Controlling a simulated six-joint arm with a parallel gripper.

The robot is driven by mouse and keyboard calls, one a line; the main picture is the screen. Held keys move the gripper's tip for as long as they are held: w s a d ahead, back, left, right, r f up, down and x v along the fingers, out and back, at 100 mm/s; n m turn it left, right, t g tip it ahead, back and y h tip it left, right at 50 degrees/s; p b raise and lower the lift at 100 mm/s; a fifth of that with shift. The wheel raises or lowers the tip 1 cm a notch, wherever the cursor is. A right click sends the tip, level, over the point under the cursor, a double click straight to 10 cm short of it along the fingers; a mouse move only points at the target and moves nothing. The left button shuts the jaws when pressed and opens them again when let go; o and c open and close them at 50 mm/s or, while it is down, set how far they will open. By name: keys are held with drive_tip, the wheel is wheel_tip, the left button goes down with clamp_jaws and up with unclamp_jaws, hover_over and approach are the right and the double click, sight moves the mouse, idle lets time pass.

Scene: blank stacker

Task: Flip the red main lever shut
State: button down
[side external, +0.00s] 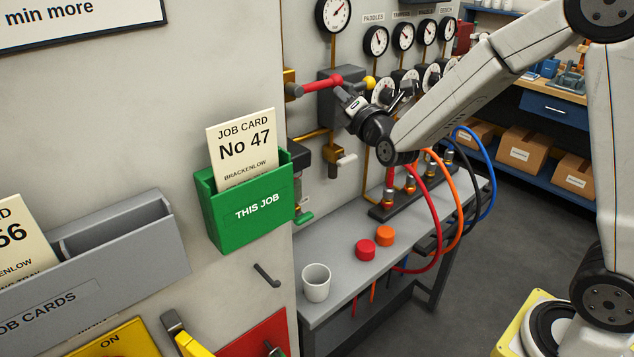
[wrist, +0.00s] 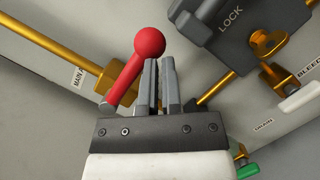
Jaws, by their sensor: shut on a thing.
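The red main lever (side external: 316,86) is on the wall pipework in the side view, lying nearly level from its grey pivot to its ball knob. In the wrist view the lever (wrist: 124,82) slants up from the pivot to its round knob, beside the pipe labelled "MAIN A". My gripper (side external: 347,94) is at the knob end of the lever. In the wrist view my gripper (wrist: 158,62) has its fingers nearly together, right against the knob. It is shut on the lever, though the contact between the fingers is not clearly visible.
A dark box marked LOCK (wrist: 228,30) is close to the right of my fingers in the wrist view. Gauges (side external: 375,40) and a yellow knob (side external: 369,83) are on the wall. Below, a grey bench (side external: 345,285) holds a white cup (side external: 316,283) and coloured hoses.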

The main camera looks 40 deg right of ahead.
drive_tip(key=shift+d+r, duration=0.1)
drive_tip(key=shift+r, duration=0.05)
drive_tip(key=v, duration=0.8)
idle(0.5)
drive_tip(key=shift+w+f, duration=0.15)
drive_tip(key=shift+f, duration=0.05)
drive_tip(key=s+a+f+m+g+y, duration=0.1)
drive_tip(key=s+f+m+g+y, duration=0.1)
drive_tip(key=f+m+g, duration=0.35)
drive_tip(key=s+a+f+m+g+y, duration=0.2)
drive_tip(key=s+f+m+g, duration=0.15)
drive_tip(key=f+m, duration=0.35)
drive_tip(key=s+f+m+g, duration=0.5)
drive_tip(key=s+m+g, duration=0.3)
drive_tip(key=s+m, duration=0.2)
drive_tip(key=shift+s+d+f+m+y, duration=0.15)
drive_tip(key=shift+s+d+m+y, duration=0.2)
drive_tip(key=shift+m, duration=0.1)
